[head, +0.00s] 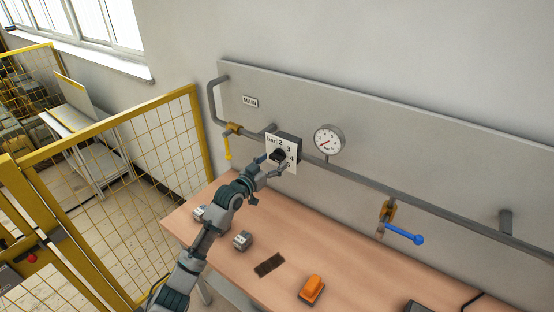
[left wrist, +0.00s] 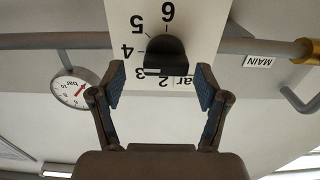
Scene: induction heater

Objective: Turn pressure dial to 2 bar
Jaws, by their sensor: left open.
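The pressure dial is a black knob (left wrist: 167,52) on a white plate (head: 291,147) with printed numbers, mounted on the pipe in the head view. The left wrist view shows the plate upside down, with bar, 2, 3, 4, 5 and 6 readable around the knob. I cannot tell which number the knob points to. My left gripper (left wrist: 161,84) is open, its blue-padded fingers apart, one to each side of the knob's lower edge in the left wrist view, with no clear contact. In the head view the left gripper (head: 273,166) is in front of the plate. My right gripper is not seen.
A round gauge (head: 329,141) with a red needle sits right of the plate. A yellow-handled valve (head: 228,145) is at left and a blue-handled valve (head: 405,234) at right. The wooden table (head: 345,260) below holds small grey blocks and an orange object (head: 312,289). Yellow fencing (head: 130,150) stands left.

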